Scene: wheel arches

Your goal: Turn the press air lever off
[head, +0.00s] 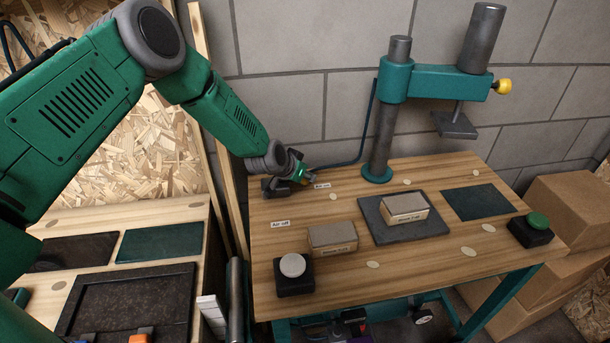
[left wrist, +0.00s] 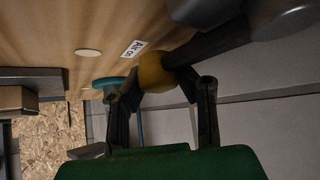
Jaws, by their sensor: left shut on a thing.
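The air lever shows in the left wrist view as a yellow knob (left wrist: 155,72) on a dark bar that runs to the upper right. My left gripper (left wrist: 162,86) is shut on this knob, one finger on each side. In the head view my left gripper (head: 299,175) is at the back left of the wooden bench, hiding most of the lever. The "Air on" label (head: 322,185) lies just right of the gripper; it also shows in the left wrist view (left wrist: 133,48). The "Air off" label (head: 280,224) lies nearer the front. My right gripper is not in view.
A green press (head: 435,81) stands at the back of the bench (head: 420,270). Its plate (head: 372,222) bears a labelled block (head: 404,208); another block (head: 332,237) lies left of it. A white button (head: 293,265) and a green button (head: 537,220) sit near the front corners.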

